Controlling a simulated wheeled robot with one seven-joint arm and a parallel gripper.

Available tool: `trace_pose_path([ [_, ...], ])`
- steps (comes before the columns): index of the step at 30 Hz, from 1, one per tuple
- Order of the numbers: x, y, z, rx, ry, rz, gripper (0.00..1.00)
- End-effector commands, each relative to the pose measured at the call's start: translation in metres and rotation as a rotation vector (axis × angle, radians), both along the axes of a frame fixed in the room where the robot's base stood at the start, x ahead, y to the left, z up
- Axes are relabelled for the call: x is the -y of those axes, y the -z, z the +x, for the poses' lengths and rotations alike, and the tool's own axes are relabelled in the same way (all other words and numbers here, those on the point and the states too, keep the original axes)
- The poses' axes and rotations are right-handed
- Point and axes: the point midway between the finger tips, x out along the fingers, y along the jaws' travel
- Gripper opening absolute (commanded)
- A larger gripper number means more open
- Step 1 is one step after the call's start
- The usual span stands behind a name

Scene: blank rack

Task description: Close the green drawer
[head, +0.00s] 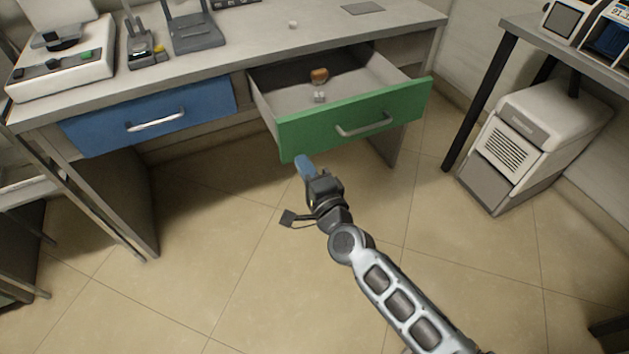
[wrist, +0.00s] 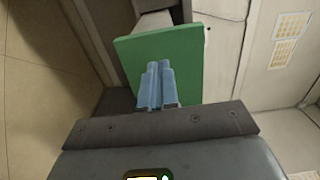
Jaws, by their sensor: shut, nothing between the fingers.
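The green drawer (head: 300,134) is pulled well out of the grey desk, with a silver bar handle (head: 365,126) on its front. Inside it lie a small orange-brown object (head: 319,75) and a small whitish object (head: 319,97). My gripper (head: 302,164) is shut and empty, with blue fingers just at the lower left corner of the drawer front. In the wrist view the shut fingers (wrist: 160,85) overlap the green front (wrist: 130,62). I cannot tell whether they touch it.
A blue drawer (head: 90,130) to the left is shut. The desk top (head: 250,40) carries several devices. A white machine (head: 540,125) stands on the floor at right under a dark-legged table. The tiled floor (head: 220,260) in front is clear.

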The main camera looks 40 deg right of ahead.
Motion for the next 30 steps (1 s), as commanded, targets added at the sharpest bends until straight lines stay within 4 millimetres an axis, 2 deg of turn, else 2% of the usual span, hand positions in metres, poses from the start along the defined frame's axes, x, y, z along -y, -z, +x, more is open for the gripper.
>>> trace_pose_path([
  [3, 0.006, -0.001, 0.021, 0.002, 0.001, -0.001, 0.0],
  [10, 0.013, 0.0, 0.044, 0.0, 0.001, 0.0, 0.0],
  [25, 0.014, 0.0, 0.049, 0.0, 0.0, -0.001, 0.0],
  [30, 0.007, -0.002, 0.051, -0.001, -0.002, -0.001, 0.0],
])
